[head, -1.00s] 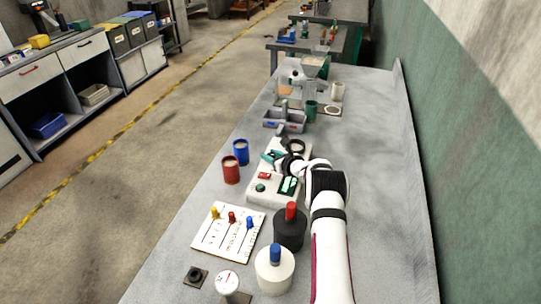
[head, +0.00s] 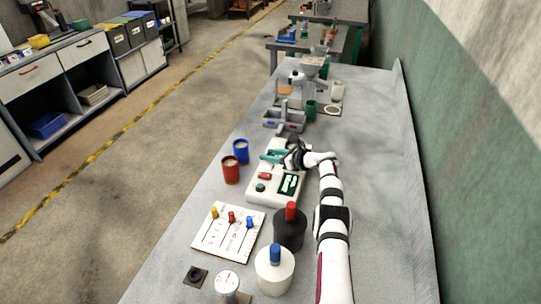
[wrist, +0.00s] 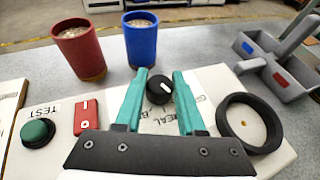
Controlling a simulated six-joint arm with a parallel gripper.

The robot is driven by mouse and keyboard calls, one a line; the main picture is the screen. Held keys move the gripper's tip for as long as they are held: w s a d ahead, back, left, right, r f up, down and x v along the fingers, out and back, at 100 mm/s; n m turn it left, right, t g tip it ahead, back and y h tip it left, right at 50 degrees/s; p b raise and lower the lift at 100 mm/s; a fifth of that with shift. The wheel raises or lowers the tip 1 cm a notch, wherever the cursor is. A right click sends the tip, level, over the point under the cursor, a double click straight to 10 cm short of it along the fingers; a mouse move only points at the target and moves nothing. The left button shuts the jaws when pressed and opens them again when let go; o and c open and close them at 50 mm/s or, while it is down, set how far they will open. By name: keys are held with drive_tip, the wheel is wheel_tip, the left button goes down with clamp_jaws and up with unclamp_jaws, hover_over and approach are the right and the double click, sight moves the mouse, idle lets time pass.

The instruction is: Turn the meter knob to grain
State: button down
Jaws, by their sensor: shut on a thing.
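The meter is a white box (head: 259,195) on the bench; its face also fills the lower part of the wrist view (wrist: 95,165). Its round black knob (wrist: 160,91) has a white pointer mark, tilted up and slightly right in the wrist view. My gripper (wrist: 161,75) has its two teal fingers on either side of the knob and is shut on it. In the head view my gripper (head: 271,157) is at the far end of the meter. Lettering beside the knob is partly hidden by the fingers.
The meter has a green TEST button (wrist: 37,132), a red switch (wrist: 87,116) and a black ring (wrist: 248,122). A red cup (wrist: 79,50) and blue cup (wrist: 141,38) stand just beyond it. A grey divided tray (wrist: 283,65) is at the right.

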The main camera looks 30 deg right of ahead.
drive_tip(key=shift+r, duration=0.1)
drive_tip(key=c, duration=0.5)
unclamp_jaws()
drive_tip(key=v, duration=1.5)
drive_tip(key=shift+s+d, duration=0.2)
drive_tip(key=shift+s, duration=0.1)
